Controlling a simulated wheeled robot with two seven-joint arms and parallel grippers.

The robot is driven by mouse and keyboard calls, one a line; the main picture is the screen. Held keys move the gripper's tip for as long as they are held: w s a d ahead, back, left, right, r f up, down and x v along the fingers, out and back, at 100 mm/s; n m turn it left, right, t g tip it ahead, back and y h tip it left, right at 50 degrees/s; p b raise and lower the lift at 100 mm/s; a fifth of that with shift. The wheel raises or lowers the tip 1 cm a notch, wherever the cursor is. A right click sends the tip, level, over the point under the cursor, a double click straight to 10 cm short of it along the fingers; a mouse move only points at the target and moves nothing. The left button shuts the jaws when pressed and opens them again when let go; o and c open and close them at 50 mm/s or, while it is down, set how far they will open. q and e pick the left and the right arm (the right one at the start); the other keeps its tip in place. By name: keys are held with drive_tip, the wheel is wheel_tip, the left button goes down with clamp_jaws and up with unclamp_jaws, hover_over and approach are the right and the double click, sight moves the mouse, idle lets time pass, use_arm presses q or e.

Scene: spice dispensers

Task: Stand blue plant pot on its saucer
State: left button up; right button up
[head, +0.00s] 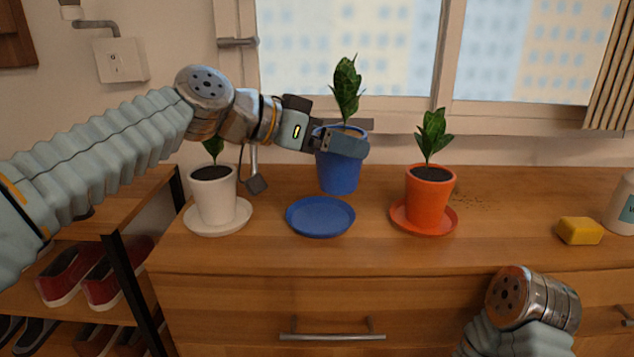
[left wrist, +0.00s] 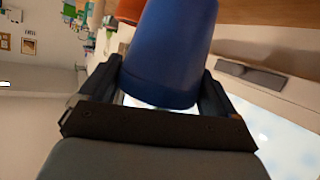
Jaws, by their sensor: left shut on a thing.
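The blue plant pot (head: 338,174) holds a leafy plant. My left gripper (head: 345,143) is shut on the upper part of the pot, and the pot looks upright. The left wrist view shows the pot (left wrist: 170,50) between the two fingers. The blue saucer (head: 320,217) lies empty on the wooden top, in front of the pot and a little to its left in the head view. The pot appears raised behind the saucer; its exact height above the wood is hard to tell. My right arm shows at the lower right, but its gripper is out of view.
A white pot (head: 214,196) on a white saucer stands left of the blue saucer. An orange pot (head: 428,190) on an orange saucer stands to the right, with crumbs of soil beside it. A yellow sponge (head: 579,231) and a white bottle (head: 622,205) are at far right. A window is behind.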

use_arm(q)
drive_tip(key=f, duration=0.1)
drive_tip(key=w+a+f, duration=0.2)
drive_tip(key=shift+a+f, duration=0.15)
drive_tip(key=shift+f, duration=0.25)
drive_tip(key=f, duration=0.2)
drive_tip(key=shift+w+a+f+b, duration=0.1)
drive_tip(key=shift+a+f+b, duration=0.2)
drive_tip(key=shift+b, duration=0.1)
drive_tip(key=shift+d+f, duration=0.1)
drive_tip(key=shift+f, duration=0.35)
drive_tip(key=shift+f, duration=0.1)
drive_tip(key=shift+f, duration=0.1)
drive_tip(key=o, duration=1.2)
drive_tip(key=shift+c, duration=0.2)
